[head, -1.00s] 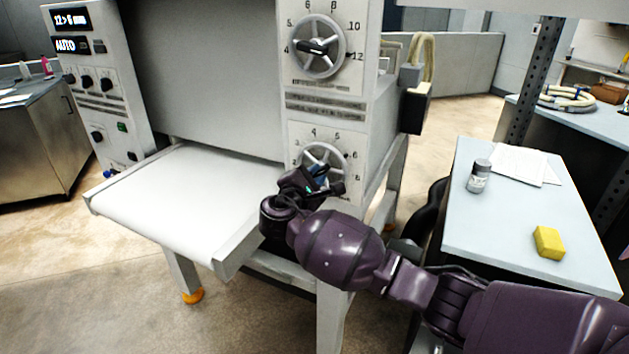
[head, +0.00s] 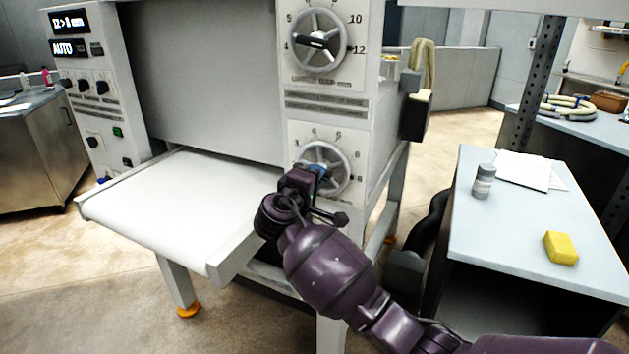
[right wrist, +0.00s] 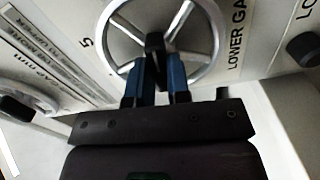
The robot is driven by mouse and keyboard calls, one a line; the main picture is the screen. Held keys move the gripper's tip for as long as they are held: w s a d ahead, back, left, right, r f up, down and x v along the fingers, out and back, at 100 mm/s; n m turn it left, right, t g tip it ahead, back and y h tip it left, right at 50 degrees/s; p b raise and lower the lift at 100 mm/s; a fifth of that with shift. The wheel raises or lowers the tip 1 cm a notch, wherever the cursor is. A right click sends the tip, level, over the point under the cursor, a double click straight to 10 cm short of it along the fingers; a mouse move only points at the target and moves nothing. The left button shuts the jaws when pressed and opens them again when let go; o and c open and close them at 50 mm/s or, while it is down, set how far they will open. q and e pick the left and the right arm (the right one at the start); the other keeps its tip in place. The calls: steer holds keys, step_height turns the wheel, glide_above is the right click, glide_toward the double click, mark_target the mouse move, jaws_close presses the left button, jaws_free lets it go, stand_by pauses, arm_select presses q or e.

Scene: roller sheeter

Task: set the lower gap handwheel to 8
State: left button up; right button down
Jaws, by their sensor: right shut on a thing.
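The lower gap handwheel (head: 325,168) is a grey spoked wheel on a white dial plate with printed numbers, on the front of the sheeter. Its label "LOWER GA" shows in the right wrist view beside the wheel (right wrist: 208,52). My right gripper (head: 314,176) is in front of the wheel. In the right wrist view its blue fingers (right wrist: 157,75) are shut on the black pointer grip (right wrist: 154,44) at the wheel's hub. The gripper covers part of the dial, so the pointer's number cannot be read. My left gripper is not in view.
The upper handwheel (head: 318,41) is above on the same panel. The white conveyor belt (head: 185,205) sticks out left of my right arm. A side table (head: 510,220) with a jar (head: 483,181), papers and a yellow sponge (head: 561,247) stands to the right.

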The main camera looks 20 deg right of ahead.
steer(key=shift+f+m, duration=0.2)
steer(key=shift+m, duration=0.1)
steer(key=c, duration=1.1)
jaws_free()
steer(key=shift+r, duration=0.15)
steer(key=v, duration=1.1)
steer(key=shift+w+b, duration=0.1)
steer(key=shift+b, duration=0.2)
